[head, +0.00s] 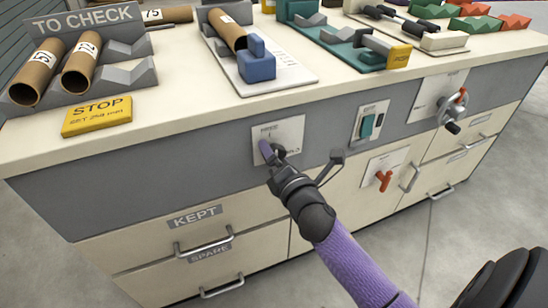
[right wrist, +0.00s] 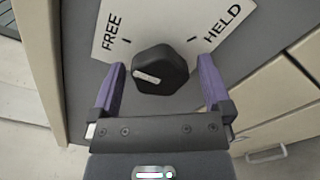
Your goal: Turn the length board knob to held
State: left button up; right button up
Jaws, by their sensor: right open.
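The knob (right wrist: 163,68) is black and faceted, on a white plate marked FREE at left and HELD at right in the right wrist view (right wrist: 170,22). A white mark on the knob's face lies on its left side, below the FREE tick. In the head view the plate (head: 293,130) is on the grey front panel, and my gripper hides the knob. My right gripper (right wrist: 161,64) is open, its purple fingers on either side of the knob with visible gaps. It also shows at the plate in the head view (head: 272,153). My left gripper is not in view.
Right of the plate are a green switch (head: 367,126), a red handle (head: 384,180) and a crank (head: 452,112). Drawer handles (head: 203,245) stick out below. The bench top (head: 190,112) holds tubes in a rack, a yellow STOP block (head: 97,116) and several fixtures.

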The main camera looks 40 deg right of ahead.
jog(key=shift+w+d, duration=0.1)
jog(key=shift+w, duration=0.25)
jog(key=c, duration=1.3)
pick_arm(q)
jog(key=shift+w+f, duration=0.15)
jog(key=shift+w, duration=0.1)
pick_arm(e)
jog(key=shift+o, duration=0.2)
